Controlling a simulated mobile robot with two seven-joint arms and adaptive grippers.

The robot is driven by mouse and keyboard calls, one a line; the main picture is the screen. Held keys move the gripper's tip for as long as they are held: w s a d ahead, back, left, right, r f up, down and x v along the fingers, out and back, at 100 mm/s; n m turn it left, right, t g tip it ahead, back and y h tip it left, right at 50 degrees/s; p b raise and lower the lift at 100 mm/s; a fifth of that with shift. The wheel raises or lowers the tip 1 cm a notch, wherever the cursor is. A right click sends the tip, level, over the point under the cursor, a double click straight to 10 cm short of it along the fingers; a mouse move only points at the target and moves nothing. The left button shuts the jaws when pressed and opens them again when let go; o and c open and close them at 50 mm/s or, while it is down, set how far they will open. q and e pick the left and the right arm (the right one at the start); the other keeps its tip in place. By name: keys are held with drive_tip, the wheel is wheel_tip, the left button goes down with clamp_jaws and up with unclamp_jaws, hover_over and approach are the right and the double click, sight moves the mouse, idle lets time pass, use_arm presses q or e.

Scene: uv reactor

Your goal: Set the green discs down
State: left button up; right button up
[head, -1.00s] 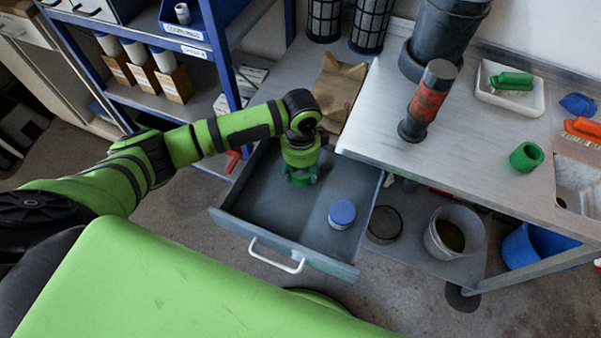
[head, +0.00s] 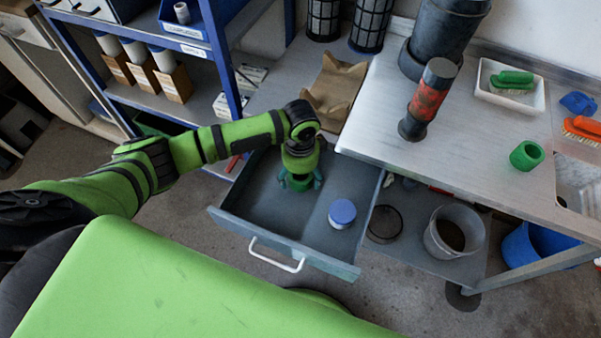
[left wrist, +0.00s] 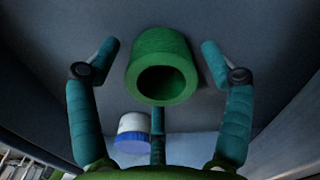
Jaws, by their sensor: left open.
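One green disc, a short hollow cylinder (left wrist: 162,62), rests in the open drawer (head: 262,222), with its round opening toward the left wrist camera. My left gripper (head: 299,184) is down in the drawer. In the left wrist view its teal fingers (left wrist: 160,80) are spread open, with gaps between the two upper fingers and the disc. In the head view the gripper largely hides this disc. A second green hollow cylinder (head: 526,155) lies on the bench at the right. My right gripper is not in view.
A blue-lidded white jar (head: 342,213) stands in the drawer, right of the gripper; it also shows in the left wrist view (left wrist: 133,133). A red-banded dark cylinder (head: 428,100) stands on the bench (head: 470,140). A paper bag (head: 335,92) sits behind the drawer. The drawer's front is clear.

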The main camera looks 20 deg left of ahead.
use_arm(q)
wheel_tip(320, 180, up, 12)
drive_tip(key=shift+r+p, duration=0.2)
drive_tip(key=shift+p, duration=0.1)
